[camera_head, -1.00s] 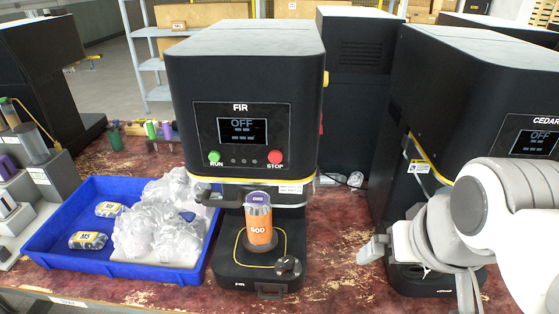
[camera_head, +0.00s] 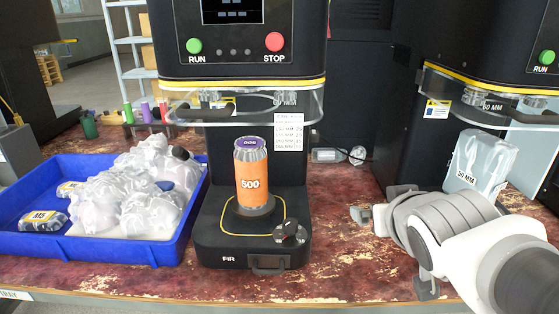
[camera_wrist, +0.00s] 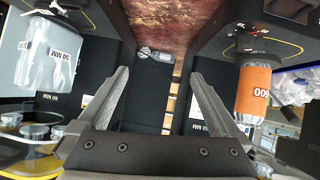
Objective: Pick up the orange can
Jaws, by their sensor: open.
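The orange can (camera_head: 252,185), marked 500 with a purple-topped lid, stands upright on the round pad of the black FIR machine (camera_head: 215,255). In the wrist view the can (camera_wrist: 254,92) is at the right, outside my fingers, and the picture is turned over. My gripper (camera_head: 362,214) is to the right of the can in the head view, with a clear gap between them. In the wrist view my gripper (camera_wrist: 160,76) has its two fingers spread with nothing between them.
A clear guard (camera_head: 300,108) with a dark handle sits above the can. A blue tray (camera_head: 110,250) with wrapped bundles is at the left. A small bottle (camera_head: 326,156) lies behind. Worn red tabletop (camera_head: 340,250) is bare between the machines.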

